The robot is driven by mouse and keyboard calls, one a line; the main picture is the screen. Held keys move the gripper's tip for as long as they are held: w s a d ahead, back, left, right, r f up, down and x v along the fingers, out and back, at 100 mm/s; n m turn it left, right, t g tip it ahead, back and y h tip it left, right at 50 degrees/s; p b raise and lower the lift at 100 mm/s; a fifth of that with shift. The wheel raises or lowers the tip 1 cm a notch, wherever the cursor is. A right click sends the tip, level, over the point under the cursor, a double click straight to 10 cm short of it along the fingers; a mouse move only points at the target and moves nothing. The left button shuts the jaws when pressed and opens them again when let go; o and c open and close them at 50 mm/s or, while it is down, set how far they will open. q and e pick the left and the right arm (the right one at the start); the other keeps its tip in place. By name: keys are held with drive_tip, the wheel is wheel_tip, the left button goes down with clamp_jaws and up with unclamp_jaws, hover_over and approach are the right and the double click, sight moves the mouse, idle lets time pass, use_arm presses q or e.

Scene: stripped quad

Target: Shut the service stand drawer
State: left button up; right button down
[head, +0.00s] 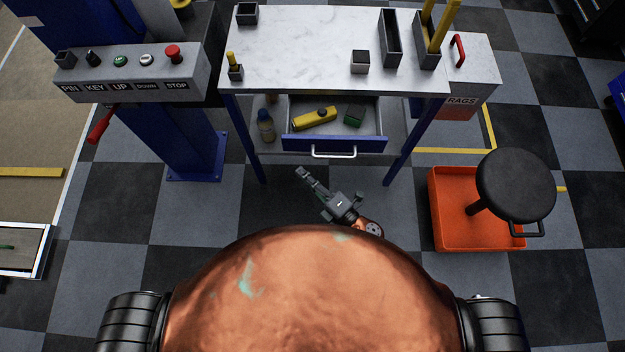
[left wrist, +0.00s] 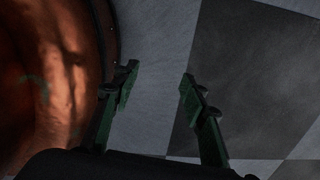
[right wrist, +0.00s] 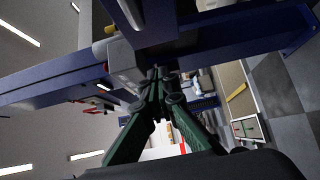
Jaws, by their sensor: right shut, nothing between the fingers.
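The service stand (head: 310,50) has a pale marble-like top and blue legs. Its drawer (head: 335,145) is pulled out toward me, with a blue front and a pale bar handle (head: 334,155). A yellow tool (head: 314,119) and a green block (head: 354,115) lie inside it. My right gripper (head: 301,173) is shut and empty, just in front of the drawer and left of the handle in the head view. Its closed fingers also show in the right wrist view (right wrist: 161,76), near blue metalwork. My left gripper (left wrist: 157,82) is open and empty above the checkered floor, outside the head view.
A control box (head: 140,72) on a blue post stands at the left. An orange tray (head: 450,225) and a black stool (head: 516,186) stand at the right. Containers (head: 360,62) stand on the top. A bottle (head: 266,125) stands beside the drawer.

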sight(287, 146)
drive_tip(key=w+a, duration=0.1)
drive_tip(key=w, duration=0.1)
drive_tip(key=w+a, duration=0.1)
drive_tip(key=w, duration=0.3)
drive_tip(key=shift+w+a, duration=0.4)
use_arm(q)
drive_tip(key=shift+w+f, duration=0.25)
drive_tip(key=shift+w, duration=0.5)
drive_tip(key=shift+s, duration=0.2)
use_arm(e)
drive_tip(key=shift+w+d, duration=0.1)
